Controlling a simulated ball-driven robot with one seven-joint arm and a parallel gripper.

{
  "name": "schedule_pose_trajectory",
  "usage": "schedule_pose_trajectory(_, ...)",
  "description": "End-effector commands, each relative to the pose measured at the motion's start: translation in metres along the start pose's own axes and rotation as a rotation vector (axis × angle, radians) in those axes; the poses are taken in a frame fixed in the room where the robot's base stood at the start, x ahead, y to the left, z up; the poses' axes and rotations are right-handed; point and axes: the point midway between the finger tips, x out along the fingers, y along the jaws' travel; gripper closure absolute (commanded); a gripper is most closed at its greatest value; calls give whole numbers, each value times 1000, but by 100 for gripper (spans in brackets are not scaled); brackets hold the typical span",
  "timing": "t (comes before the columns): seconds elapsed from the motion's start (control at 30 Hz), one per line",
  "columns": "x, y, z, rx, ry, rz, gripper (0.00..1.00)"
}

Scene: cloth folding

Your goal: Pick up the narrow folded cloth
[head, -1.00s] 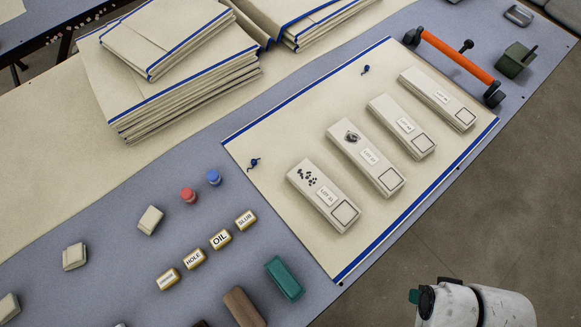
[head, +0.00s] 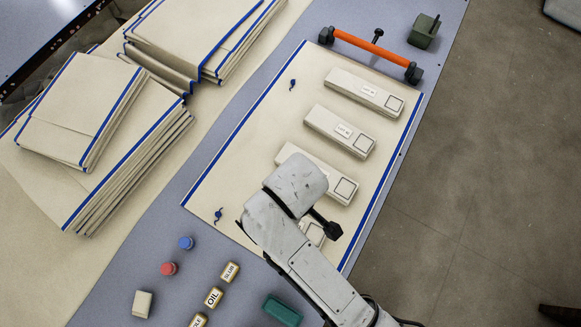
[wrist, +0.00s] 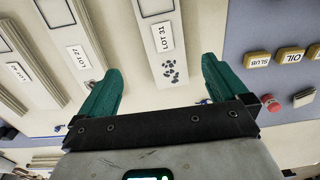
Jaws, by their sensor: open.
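Several narrow folded cream cloths lie side by side on a blue-edged cream cloth (head: 232,182). The one labelled LOT 31 (wrist: 175,57) bears dark specks near one end. In the head view my arm covers most of it, and only its squared end (head: 313,233) shows. The neighbouring cloth (head: 346,188) is partly covered too. In the wrist view my gripper (wrist: 161,68) is open, with teal fingers apart on either side of the LOT 31 cloth. Nothing is held. How high the fingers are above the cloth I cannot tell.
An orange-barred handle (head: 372,52) stands at the mat's far end, with a green block (head: 424,30) beyond. Labelled blocks (head: 214,297), red (head: 169,268) and blue (head: 186,243) knobs and a teal block (head: 282,311) lie near. Stacked blue-edged cloths (head: 130,150) are at left.

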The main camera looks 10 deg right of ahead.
Motion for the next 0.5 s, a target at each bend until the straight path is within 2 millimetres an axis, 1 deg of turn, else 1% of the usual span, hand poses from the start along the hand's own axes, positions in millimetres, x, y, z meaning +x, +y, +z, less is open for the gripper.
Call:
schedule_pose_trajectory(0.07,1,-4,-5,-33,-10,4,0)
schedule_pose_trajectory(0.33,41,-5,-5,-38,-11,5,0)
schedule_pose_trajectory(0.4,48,-5,-4,-38,-11,5,0)
schedule_pose_trajectory(0.5,53,-5,-4,-38,-9,5,0)
